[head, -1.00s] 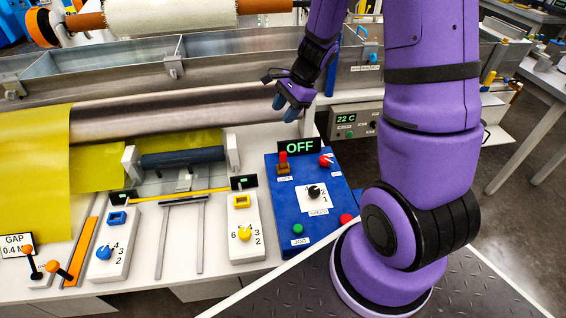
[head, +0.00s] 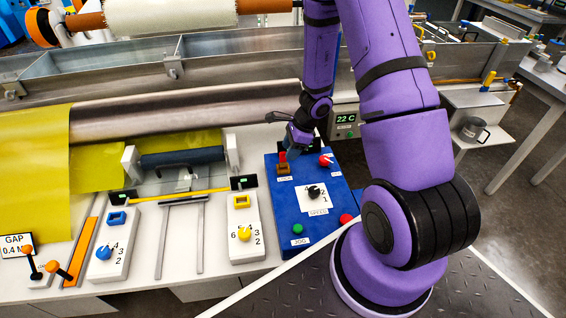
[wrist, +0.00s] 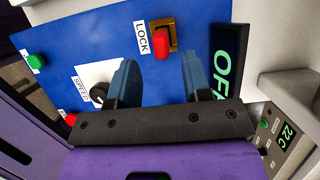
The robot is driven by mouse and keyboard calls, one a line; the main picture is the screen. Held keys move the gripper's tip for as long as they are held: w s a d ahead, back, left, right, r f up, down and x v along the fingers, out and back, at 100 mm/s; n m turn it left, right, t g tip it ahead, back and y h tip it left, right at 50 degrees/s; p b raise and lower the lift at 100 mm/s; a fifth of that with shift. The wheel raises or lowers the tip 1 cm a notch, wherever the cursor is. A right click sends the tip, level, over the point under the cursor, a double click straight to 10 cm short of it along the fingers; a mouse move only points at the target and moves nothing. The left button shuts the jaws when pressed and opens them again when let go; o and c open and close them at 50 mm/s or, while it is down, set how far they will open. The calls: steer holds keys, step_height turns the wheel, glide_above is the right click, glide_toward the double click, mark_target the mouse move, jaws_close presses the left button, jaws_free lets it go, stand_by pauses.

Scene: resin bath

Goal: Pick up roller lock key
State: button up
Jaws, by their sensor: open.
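The roller lock key is a red key (wrist: 161,43) standing in a brass lock plate (wrist: 174,33) beside the LOCK label, on the blue control panel. In the head view the red key (head: 283,156) shows at the panel's upper left, with its brass lock (head: 283,169) below it. My gripper (wrist: 158,75) is open, its two blue fingers apart. In the wrist view the key lies beyond the fingertips, roughly between their lines, and is not gripped. In the head view my gripper (head: 294,152) hangs just above and beside the key.
The blue panel (head: 275,215) also carries a black speed knob (head: 314,192), a green button (head: 297,229) and red controls. The OFF display (wrist: 228,60) stands close to one finger. A temperature box (head: 345,122) is behind. A steel roller (head: 190,107) runs to the left.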

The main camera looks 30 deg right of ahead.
mark_target(283, 162)
steer(key=shift+x, duration=2.95)
steer(key=shift+w+r, duration=0.1)
steer(key=shift+w, duration=0.05)
jaws_close()
